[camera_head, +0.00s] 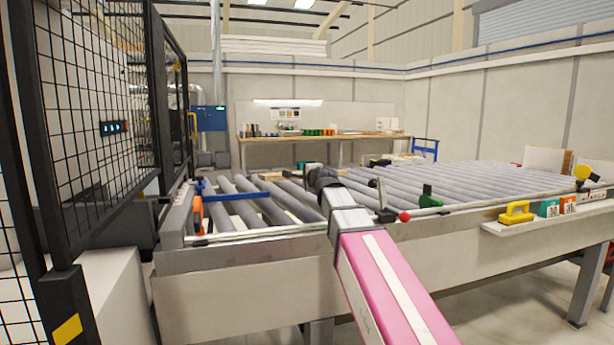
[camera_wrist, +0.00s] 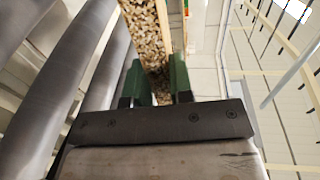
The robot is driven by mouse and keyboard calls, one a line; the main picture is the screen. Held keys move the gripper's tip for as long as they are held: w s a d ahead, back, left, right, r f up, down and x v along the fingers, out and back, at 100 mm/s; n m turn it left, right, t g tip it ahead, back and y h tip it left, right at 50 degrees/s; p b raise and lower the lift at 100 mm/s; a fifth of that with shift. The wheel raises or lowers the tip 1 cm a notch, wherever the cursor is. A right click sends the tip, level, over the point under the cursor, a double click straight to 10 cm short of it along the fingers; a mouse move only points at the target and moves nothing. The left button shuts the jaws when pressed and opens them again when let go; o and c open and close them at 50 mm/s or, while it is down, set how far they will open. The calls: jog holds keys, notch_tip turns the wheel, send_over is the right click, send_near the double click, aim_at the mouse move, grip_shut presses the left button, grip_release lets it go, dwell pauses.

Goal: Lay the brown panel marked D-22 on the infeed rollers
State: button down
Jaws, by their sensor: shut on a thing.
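My gripper (camera_wrist: 160,92) is shut on a panel (camera_wrist: 148,35) in the wrist view. The green finger pads press on both sides of it. I see its speckled chipboard edge; its brown face and any D-22 mark are not visible. In the head view my gripper (camera_head: 308,167) is at the far end of my arm, over the rollers, and my wrist hides most of it and what it holds. The grey infeed rollers (camera_head: 240,205) lie at the left of the machine bed. Whether the panel touches them I cannot tell.
A black mesh guard (camera_head: 90,110) with a post stands at the left. A rail with a red knob (camera_head: 405,216) and a green clamp (camera_head: 430,198) runs along the front edge. A workbench (camera_head: 350,136) stands behind.

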notch_tip(320, 180, down, 12)
dwell(1.4)
grip_release()
jog(key=shift+f, duration=0.15)
dwell(0.4)
